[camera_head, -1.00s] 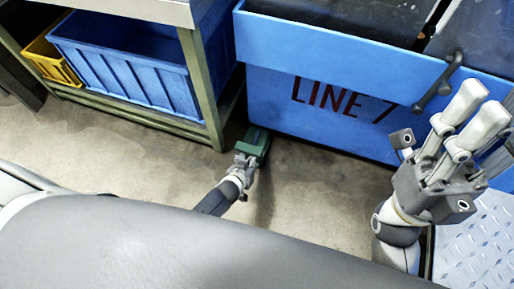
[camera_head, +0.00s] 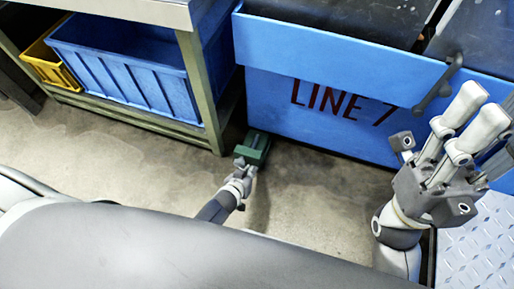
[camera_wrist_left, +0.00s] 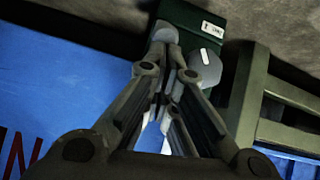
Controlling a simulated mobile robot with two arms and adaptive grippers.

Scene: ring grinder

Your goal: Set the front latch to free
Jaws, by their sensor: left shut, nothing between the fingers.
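A small dark green box (camera_head: 255,147) sits low by the floor at the near left corner of the blue machine. In the left wrist view the green box (camera_wrist_left: 195,22) carries a small white label. My left gripper (camera_head: 243,165) is at the near side of the box, fingers together and empty. In the wrist view its tips (camera_wrist_left: 182,45) are next to the knob; contact is unclear. My right gripper (camera_head: 482,108) is raised at the right, its finger gap unclear.
The blue machine (camera_head: 330,115) marked LINE 7 has a dark handle (camera_head: 438,82). A green-legged bench (camera_head: 203,90) at the left holds a blue bin (camera_head: 125,80) and a yellow bin (camera_head: 47,62). Concrete floor (camera_head: 320,190) in front is clear. A metal tread plate (camera_head: 480,245) is at right.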

